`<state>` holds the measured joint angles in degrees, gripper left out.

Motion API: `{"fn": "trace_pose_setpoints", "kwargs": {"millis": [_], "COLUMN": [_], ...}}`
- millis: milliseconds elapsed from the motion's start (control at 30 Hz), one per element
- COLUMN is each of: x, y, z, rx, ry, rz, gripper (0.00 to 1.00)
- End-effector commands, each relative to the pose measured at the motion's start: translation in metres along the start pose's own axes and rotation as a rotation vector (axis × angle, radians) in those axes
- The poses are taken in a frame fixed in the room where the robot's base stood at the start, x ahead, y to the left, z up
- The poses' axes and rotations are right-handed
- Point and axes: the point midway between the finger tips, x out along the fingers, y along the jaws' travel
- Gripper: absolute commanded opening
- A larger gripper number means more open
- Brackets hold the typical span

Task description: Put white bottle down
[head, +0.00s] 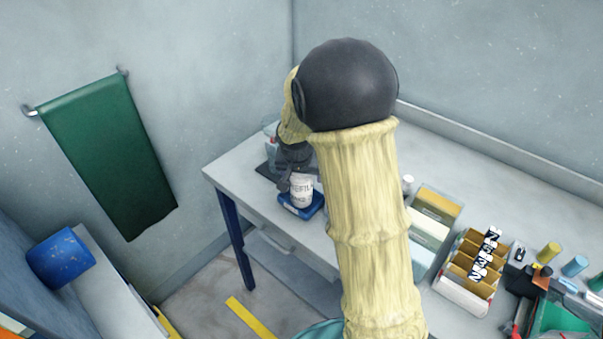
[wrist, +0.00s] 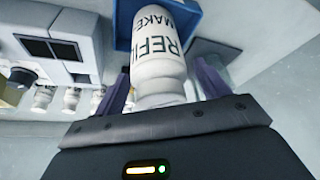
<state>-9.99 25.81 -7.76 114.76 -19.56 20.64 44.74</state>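The white bottle (head: 301,190) with dark lettering is upright at the blue tray (head: 301,211), near the table's front left part. My gripper (head: 288,177) is at the bottle's upper part, partly hidden by my arm. The blue tray (wrist: 123,22) shows behind the bottle. I cannot tell whether the bottle's base touches the tray.
The grey table (head: 236,176) carries a card box (head: 466,285), folders and several small bottles on the right. A dark mat with a clear container (head: 271,133) is just behind my gripper. A blue drum (head: 60,258) and green towel (head: 110,155) are at left.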

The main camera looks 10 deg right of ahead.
Motion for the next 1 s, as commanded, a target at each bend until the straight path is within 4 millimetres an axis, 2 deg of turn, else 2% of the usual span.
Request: {"fn": "trace_pose_setpoints", "kwargs": {"millis": [233, 367, 800, 1000], "x": [-0.003, -0.014, -0.096, -0.119], "y": [0.0, -0.001, -0.001, 0.0], "z": [-0.001, -0.002, -0.002, -0.001], "rx": [0.0, 0.0, 0.001, 0.0], "ry": [0.0, 0.003, 0.004, 0.002], "rz": [0.0, -0.002, -0.003, -0.001], "gripper": [0.74, 0.74, 0.74, 0.74]}}
